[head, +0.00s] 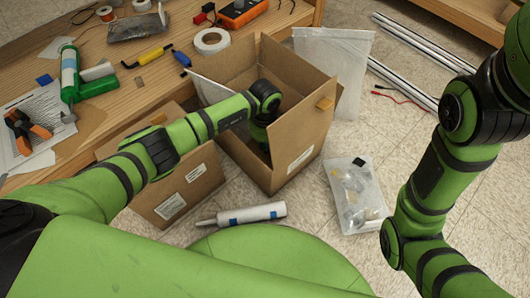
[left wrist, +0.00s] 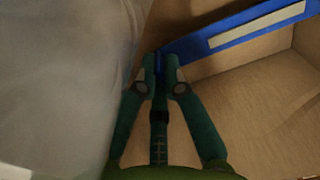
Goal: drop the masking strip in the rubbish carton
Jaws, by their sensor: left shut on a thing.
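The masking strip (left wrist: 235,35) is blue with a pale band along it. In the left wrist view it runs from my fingertips to the upper right, against brown cardboard. My left gripper (left wrist: 163,65) is shut on its near end. In the head view my left arm reaches down into the open carton (head: 295,155), which stands on the floor with its flaps up. The gripper and strip are hidden by its walls there. This carton has a white label; I cannot read whether it says rubbish. My right gripper is out of view.
A second carton (head: 180,190) stands left of the open one. A cloudy plastic sheet (left wrist: 55,80) hangs close left of my gripper. A white cartridge (head: 243,214) and a clear bag of parts (head: 355,195) lie on the floor. The wooden bench (head: 120,60) holds tools.

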